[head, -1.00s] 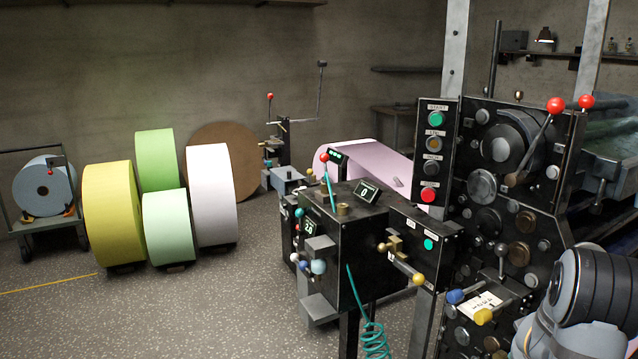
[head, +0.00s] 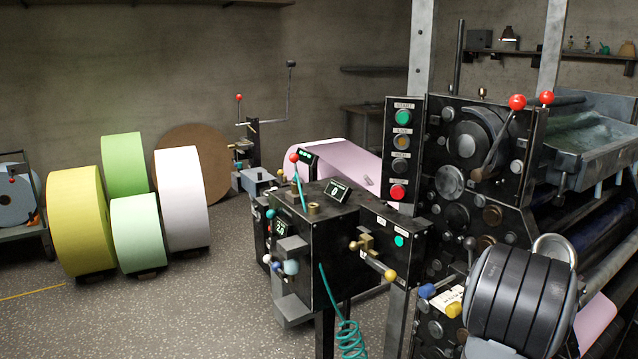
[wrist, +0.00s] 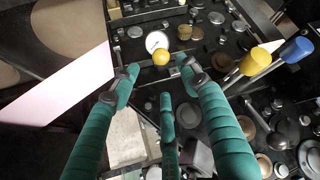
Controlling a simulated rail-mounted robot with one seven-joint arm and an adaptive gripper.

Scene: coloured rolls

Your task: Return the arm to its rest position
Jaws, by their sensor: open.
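Beyond the fingertips are a yellow ball knob (wrist: 161,57) and a round white gauge (wrist: 156,41) on dark machinery. My arm (head: 520,300), grey with black bands, is at the lower right of the head view in front of the press. The gripper itself is hidden from the head view.
The black press (head: 465,190) with red-knobbed levers stands close behind my arm. A black control box (head: 335,240) with a coiled green hose stands left of it. Yellow (head: 78,220), green and white rolls stand on the floor at left. Floor between is clear.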

